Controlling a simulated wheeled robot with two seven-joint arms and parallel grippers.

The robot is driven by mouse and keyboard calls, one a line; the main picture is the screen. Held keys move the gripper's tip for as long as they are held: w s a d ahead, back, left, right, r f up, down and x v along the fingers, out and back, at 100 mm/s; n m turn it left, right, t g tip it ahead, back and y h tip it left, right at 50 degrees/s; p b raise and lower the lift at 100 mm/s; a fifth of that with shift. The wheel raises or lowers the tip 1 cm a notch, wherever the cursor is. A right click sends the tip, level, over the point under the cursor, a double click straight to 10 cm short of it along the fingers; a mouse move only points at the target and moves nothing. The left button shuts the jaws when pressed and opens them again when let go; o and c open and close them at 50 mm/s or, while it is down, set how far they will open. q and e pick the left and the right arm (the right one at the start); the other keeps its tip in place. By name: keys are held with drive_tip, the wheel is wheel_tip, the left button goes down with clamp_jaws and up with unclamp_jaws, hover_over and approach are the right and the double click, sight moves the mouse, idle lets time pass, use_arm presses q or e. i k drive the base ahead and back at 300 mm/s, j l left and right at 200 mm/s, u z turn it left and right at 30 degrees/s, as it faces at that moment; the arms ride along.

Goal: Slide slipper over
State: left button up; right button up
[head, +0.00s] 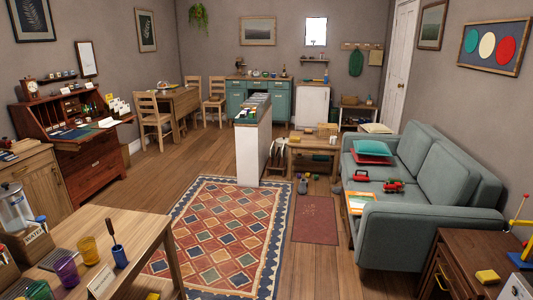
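A small grey shape that looks like a slipper (303,186) lies on the wooden floor in the head view, at the far end of the dark red mat. A similar small grey shape (336,189) lies to its right, close to the sofa's front. Both are too small to tell which way they point or whether they are a pair. Neither of my grippers is in view, and nothing of mine touches these shapes.
The dark red mat (315,219) lies between the patterned rug (222,240) and the grey-green sofa (400,235). A low wooden table (312,146) stands behind the grey shapes. A white-sided low bookcase (250,155) stands to the left. A wooden table (140,234) fills the front left.

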sight(302, 190)
drive_tip(key=i, duration=2.5)
drive_tip(key=i+z, duration=0.1)
drive_tip(key=i, duration=0.45)
drive_tip(key=i+j+z, duration=0.1)
drive_tip(key=i, duration=0.4)
drive_tip(key=i+j+z, duration=0.1)
drive_tip(key=i, duration=0.45)
drive_tip(key=i+j+z, duration=0.1)
drive_tip(key=i, duration=0.4)
drive_tip(key=i+j+z, duration=0.5)
drive_tip(key=i+l, duration=0.05)
drive_tip(key=i, duration=0.05)
